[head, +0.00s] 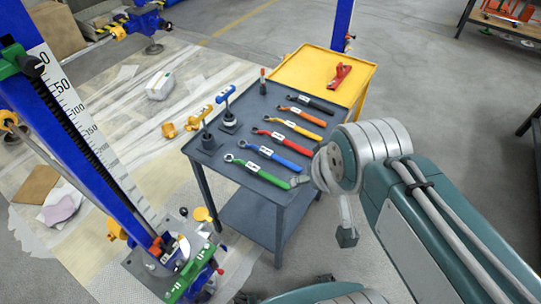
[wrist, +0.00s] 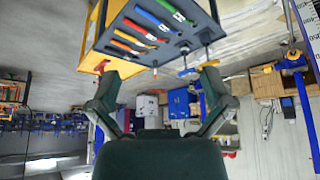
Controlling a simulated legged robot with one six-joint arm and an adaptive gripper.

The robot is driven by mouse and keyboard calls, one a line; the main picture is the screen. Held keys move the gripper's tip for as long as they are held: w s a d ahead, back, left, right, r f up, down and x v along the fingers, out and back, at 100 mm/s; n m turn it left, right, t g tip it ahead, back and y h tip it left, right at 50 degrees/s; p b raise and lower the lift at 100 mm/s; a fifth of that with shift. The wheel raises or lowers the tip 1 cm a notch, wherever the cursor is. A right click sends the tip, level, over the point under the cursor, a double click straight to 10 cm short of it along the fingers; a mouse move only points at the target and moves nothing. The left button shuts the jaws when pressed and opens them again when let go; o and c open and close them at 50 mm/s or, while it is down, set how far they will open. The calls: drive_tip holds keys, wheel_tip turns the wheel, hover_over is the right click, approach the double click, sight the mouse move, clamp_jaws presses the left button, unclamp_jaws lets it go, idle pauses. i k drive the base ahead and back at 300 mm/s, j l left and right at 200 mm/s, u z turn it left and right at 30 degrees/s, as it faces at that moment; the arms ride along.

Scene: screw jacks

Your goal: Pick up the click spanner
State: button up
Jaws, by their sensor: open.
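A row of spanners with coloured handles lies on the dark grey table top: black (head: 311,104), orange (head: 303,115), yellow (head: 298,129), red (head: 285,140), blue (head: 272,156) and green (head: 265,171). Each carries a white label too small to read, so I cannot tell which is the click spanner. The row also shows, upside down, in the wrist view, with the green one (wrist: 152,19) near the top. My gripper (wrist: 158,74) is open and empty, its fingers wide apart, away from the spanners. In the head view my wrist hides most of it, just right of the table.
Blue and yellow T-handled tools stand upright at the grey table's (head: 235,170) left side. A yellow table (head: 300,65) with a red tool (head: 339,75) adjoins behind. A tall blue screw jack (head: 75,130) stands at left. Floor at right is mostly clear.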

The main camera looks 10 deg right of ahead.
sight(266, 153)
drive_tip(key=k+j+u, duration=0.1)
drive_tip(key=k+u, duration=0.2)
drive_tip(key=k, duration=0.35)
drive_tip(key=i+l+u, duration=0.1)
drive_tip(key=u, duration=0.3)
drive_tip(key=i+l+u, duration=0.1)
drive_tip(key=u, duration=0.3)
drive_tip(key=l+u, duration=0.25)
drive_tip(key=u, duration=0.15)
drive_tip(key=i+l, duration=0.1)
drive_tip(key=l, duration=0.35)
drive_tip(key=i+l, duration=0.1)
drive_tip(key=l, duration=0.8)
drive_tip(key=i+l, duration=0.15)
drive_tip(key=l, duration=0.35)
drive_tip(key=i+l, duration=0.1)
drive_tip(key=l, duration=0.35)
